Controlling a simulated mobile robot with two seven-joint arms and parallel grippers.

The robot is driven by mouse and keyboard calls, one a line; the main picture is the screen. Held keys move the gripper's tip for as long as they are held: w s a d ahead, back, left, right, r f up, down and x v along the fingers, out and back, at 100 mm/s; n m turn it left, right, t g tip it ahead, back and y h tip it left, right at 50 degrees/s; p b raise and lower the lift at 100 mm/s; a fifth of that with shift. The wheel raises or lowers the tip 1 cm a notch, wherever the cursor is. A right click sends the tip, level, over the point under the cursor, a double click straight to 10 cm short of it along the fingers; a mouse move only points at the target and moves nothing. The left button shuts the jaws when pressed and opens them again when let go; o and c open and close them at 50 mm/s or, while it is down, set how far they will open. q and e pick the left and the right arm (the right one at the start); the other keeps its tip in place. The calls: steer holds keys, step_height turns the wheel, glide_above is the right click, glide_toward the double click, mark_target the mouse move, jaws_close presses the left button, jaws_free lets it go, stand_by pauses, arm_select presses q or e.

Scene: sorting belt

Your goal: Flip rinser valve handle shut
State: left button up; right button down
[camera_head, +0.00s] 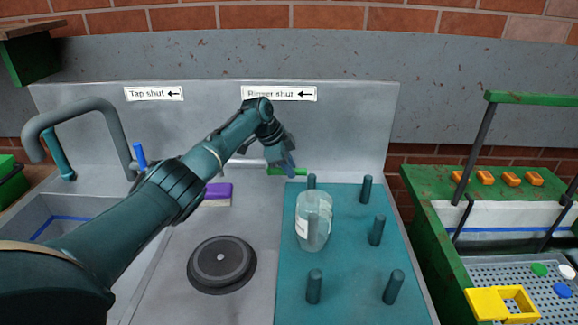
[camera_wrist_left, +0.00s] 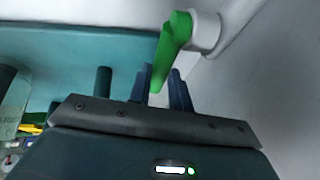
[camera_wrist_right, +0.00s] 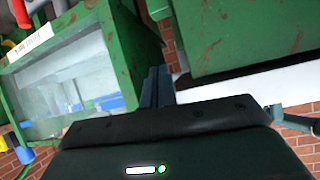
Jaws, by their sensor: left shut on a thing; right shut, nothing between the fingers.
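The rinser valve handle is a green lever (camera_head: 300,171) at the foot of the back panel, under the "Rinser shut" sign (camera_head: 279,93) with its left-pointing arrow. In the left wrist view the green lever (camera_wrist_left: 173,45) sticks out from a white pipe end (camera_wrist_left: 206,33). My left gripper (camera_head: 287,166) is at the lever; its two blue fingers (camera_wrist_left: 161,85) stand on either side of the lever's tip and are shut on it. In the right wrist view my right gripper (camera_wrist_right: 158,84) is shut and empty, away from the valve, which does not show there.
A clear bottle (camera_head: 314,222) stands among several pegs on the teal mat (camera_head: 345,270). A round black disc (camera_head: 222,265), a purple sponge (camera_head: 218,190) and a grey tap (camera_head: 85,108) are to the left. A green-framed belt station (camera_head: 435,205) is at the right.

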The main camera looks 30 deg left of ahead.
mark_target(281, 169)
arm_select(q)
jaws_close()
steer(key=shift+a, duration=0.1)
steer(key=shift+s+a+r+t+h+b, duration=0.15)
steer(key=shift+t+h+b, duration=0.1)
steer(key=shift+h, duration=0.2)
steer(key=shift+a+r+t+h+b, duration=0.15)
steer(key=shift+t+h+b, duration=0.1)
steer(key=shift+h, duration=0.2)
steer(key=h+b, duration=0.1)
steer(key=t+h+b, duration=0.1)
steer(key=b, duration=0.1)
steer(key=shift+s+a+r+h, duration=0.2)
steer(key=shift+a+r+h, duration=0.1)
steer(key=shift+r, duration=0.1)
steer(key=shift+a+r+n+t+h+b, duration=0.25)
steer(key=shift+t+h+b, duration=0.2)
steer(key=shift+b, duration=0.25)
steer(key=shift+s+r+h+b, duration=0.15)
steer(key=shift+h+b, duration=0.1)
steer(key=shift+b, duration=0.2)
steer(key=shift+a+r+t, duration=0.1)
steer(key=shift+r+t, duration=0.05)
steer(key=shift+t, duration=0.1)
arm_select(e)
steer(key=shift+a+f+m+t, duration=0.1)
steer(key=shift+f+m+t, duration=0.45)
steer(key=shift+f, duration=0.85)
